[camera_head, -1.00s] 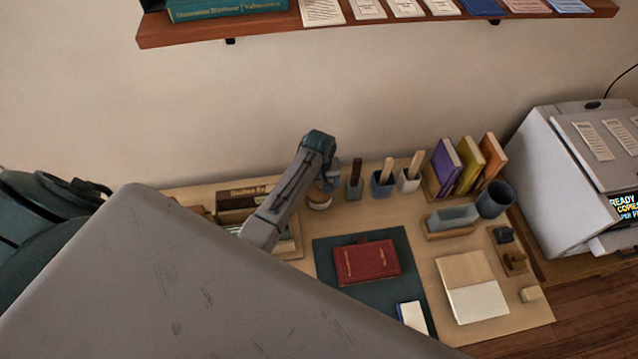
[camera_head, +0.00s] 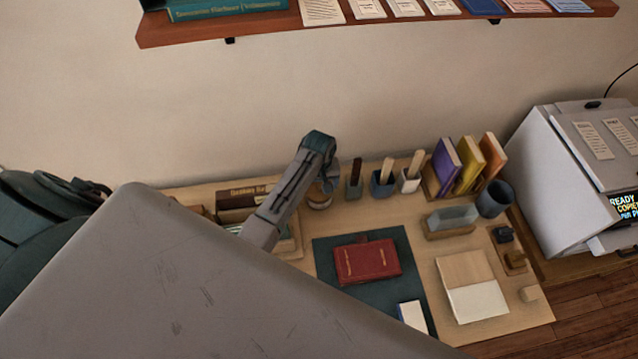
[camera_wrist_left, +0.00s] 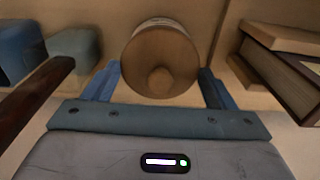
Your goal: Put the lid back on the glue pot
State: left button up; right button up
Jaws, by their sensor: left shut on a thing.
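The glue pot (camera_head: 320,204) is a small pale round pot at the back of the desk, partly hidden by my left arm. In the left wrist view a round wooden lid (camera_wrist_left: 160,62) with a central knob covers most of it; a pale strip of the pot (camera_wrist_left: 158,22) shows behind the lid's rim. My left gripper (camera_head: 328,178) is at the pot, its blue fingers on either side of the lid in the wrist view (camera_wrist_left: 158,84), shut on the lid. Whether the lid is fully seated on the pot cannot be told. My right gripper is not in view.
Tool holders (camera_head: 382,186) stand close to the right of the pot, and stacked books (camera_head: 240,197) lie to its left. A red book (camera_head: 366,262) lies on a dark mat (camera_head: 328,262). A shelf (camera_head: 380,24) hangs above.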

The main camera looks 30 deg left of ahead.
pick_arm(q)
jog(key=o, duration=0.9)
jog(key=shift+o, duration=0.2)
jog(key=shift+r, duration=0.1)
jog(key=shift+r, duration=3.4)
grip_shut()
jog(key=shift+f, duration=0.15)
